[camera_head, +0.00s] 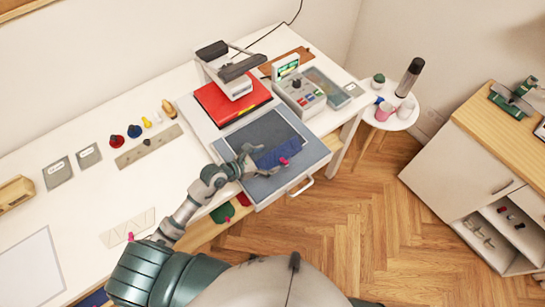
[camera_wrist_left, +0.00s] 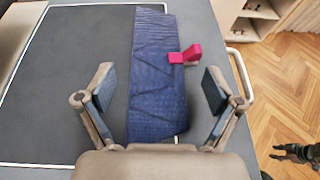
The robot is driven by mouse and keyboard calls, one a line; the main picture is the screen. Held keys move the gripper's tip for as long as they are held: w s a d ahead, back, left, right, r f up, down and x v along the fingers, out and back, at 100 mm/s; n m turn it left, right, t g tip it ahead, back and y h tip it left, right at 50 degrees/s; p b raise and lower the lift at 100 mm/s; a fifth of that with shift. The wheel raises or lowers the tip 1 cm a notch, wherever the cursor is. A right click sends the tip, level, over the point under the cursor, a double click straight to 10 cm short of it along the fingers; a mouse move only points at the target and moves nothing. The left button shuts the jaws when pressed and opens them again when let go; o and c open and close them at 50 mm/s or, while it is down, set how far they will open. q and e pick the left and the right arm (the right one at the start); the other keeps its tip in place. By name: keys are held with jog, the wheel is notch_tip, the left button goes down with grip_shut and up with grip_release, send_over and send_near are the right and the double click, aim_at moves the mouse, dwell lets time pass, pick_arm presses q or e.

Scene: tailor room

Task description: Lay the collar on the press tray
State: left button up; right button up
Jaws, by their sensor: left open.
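The collar (camera_head: 277,154) is a dark blue strip with a pink clip (camera_head: 284,161) at its edge. It lies on the right part of the grey press tray (camera_head: 262,190), partly over the white outlined rectangle. My left gripper (camera_head: 250,160) is over the tray at the collar's left end. In the left wrist view the collar (camera_wrist_left: 155,80) runs away from me between the spread fingers of my left gripper (camera_wrist_left: 155,95), which is open. The pink clip (camera_wrist_left: 186,55) sticks out on the collar's right side.
A press with a red pad (camera_head: 225,103) stands behind the tray. A control box (camera_head: 300,95) is to its right. The tray's handle (camera_head: 301,187) is at its front. A round white side table (camera_head: 392,118) with cups stands at the right.

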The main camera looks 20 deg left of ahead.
pick_arm(q)
jog(key=b+v, duration=0.1)
jog(key=v, duration=0.8)
jog(key=shift+a+f, duration=0.15)
jog(key=shift+s+a+r, duration=0.2)
jog(key=shift+s+r, duration=0.1)
jog(key=shift+s, duration=0.1)
